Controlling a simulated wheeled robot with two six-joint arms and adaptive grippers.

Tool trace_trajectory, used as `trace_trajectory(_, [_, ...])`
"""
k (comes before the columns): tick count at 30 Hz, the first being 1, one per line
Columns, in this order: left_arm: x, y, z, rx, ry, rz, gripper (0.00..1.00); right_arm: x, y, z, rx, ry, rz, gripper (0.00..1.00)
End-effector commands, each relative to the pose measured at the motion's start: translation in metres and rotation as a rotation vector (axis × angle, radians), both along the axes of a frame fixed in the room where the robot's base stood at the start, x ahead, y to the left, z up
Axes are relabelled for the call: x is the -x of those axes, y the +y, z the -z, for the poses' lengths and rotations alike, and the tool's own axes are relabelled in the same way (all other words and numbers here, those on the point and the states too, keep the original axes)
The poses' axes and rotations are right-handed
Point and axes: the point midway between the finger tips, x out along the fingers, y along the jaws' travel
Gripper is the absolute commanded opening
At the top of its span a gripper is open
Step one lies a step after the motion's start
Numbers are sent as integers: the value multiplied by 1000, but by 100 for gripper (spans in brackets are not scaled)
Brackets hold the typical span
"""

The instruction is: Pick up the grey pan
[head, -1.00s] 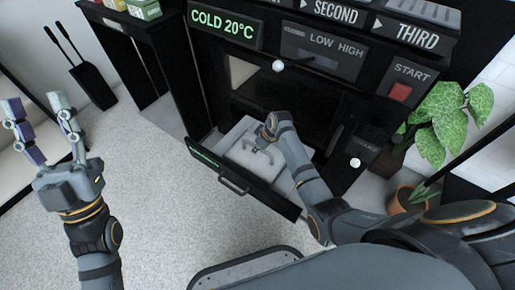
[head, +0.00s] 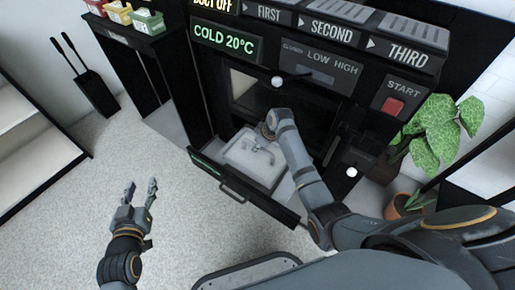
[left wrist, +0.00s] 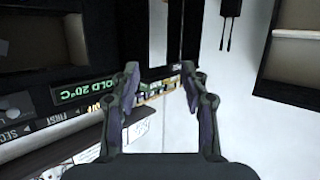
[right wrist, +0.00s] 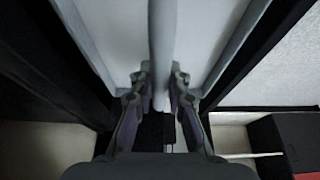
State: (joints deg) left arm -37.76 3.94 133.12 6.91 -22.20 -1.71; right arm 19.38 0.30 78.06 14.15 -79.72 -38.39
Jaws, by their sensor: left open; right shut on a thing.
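I cannot tell whether the bar is part of the pan. In the head view my right arm reaches into an open drawer (head: 215,168) with a white basin-like insert (head: 240,155); its fingertips are hard to make out there. My left gripper (head: 139,192) is open and empty over the floor, left of the drawer; its spread fingers also show in the left wrist view (left wrist: 160,85).
A black appliance with a START panel (head: 398,95) stands behind the drawer. A leafy plant (head: 435,140) is to its right. A shelf with colored boxes (head: 120,14) and black long-handled tools (head: 97,95) are at the left. The floor (head: 60,205) at left is clear.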

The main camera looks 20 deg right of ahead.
Motion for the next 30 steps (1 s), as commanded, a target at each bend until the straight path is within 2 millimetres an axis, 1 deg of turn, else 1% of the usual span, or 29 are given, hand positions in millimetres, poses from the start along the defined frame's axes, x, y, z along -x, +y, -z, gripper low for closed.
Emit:
trace_trajectory(1, [7, -1, 12, 2, 60, 3, 45, -1, 0, -7, 0, -4, 0, 0])
trace_trajectory(3, [17, -2, 31, 3, 139, 7, 45, -1, 0, -11, 0, -5, 0, 0])
trace_trajectory(6, [30, -3, 52, 7, 231, 12, 45, -1, 0, -15, 0, -4, 1, 0])
trace_trajectory(9, [41, -4, 66, 9, 296, 16, 45, -1, 0, -18, 0, -4, 1, 0])
trace_trajectory(12, [47, -5, 75, 11, 336, 18, 45, -1, 0, -20, 0, -4, 1, 0])
trace_trajectory(16, [51, -5, 79, 12, 358, 20, 45, -1, 0, -21, 0, -4, 1, 0])
trace_trajectory(23, [52, -5, 80, 12, 361, 20, 45, -1, 0, -21, 0, -4, 1, 0])
trace_trajectory(24, [51, -5, 80, 12, 361, 20, 45, -1, 0, -21, 0, -4, 1, 11])
trace_trajectory(27, [51, -5, 80, 12, 360, 20, 45, -1, 0, -21, 0, -4, 1, 0])
trace_trajectory(30, [51, -5, 80, 11, 360, 20, 45, -1, 0, -21, 0, -4, 1, 0])
